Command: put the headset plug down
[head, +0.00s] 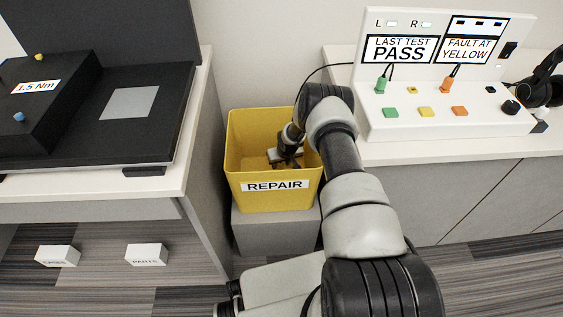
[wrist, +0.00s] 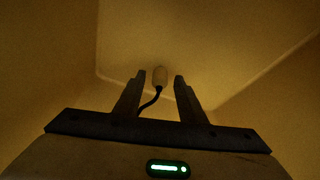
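My gripper (head: 285,160) is down inside the yellow REPAIR bin (head: 273,203). In the wrist view its two fingers (wrist: 160,76) stand apart. A pale, rounded plug (wrist: 160,75) on a black cable (wrist: 152,102) shows between the fingertips, with a gap on each side. I cannot tell whether the plug rests on the bin floor. The cable curves from the plug toward the left finger. In the head view the plug cannot be made out. The black headset (head: 545,84) is at the far right on the counter.
The bin stands on a grey block (head: 270,232) between two counters. On the right, a white test station (head: 440,120) holds a green plug (head: 380,84) and an orange plug (head: 447,84). A black cable (head: 335,67) arcs behind my arm. A dark torque unit (head: 50,95) sits left.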

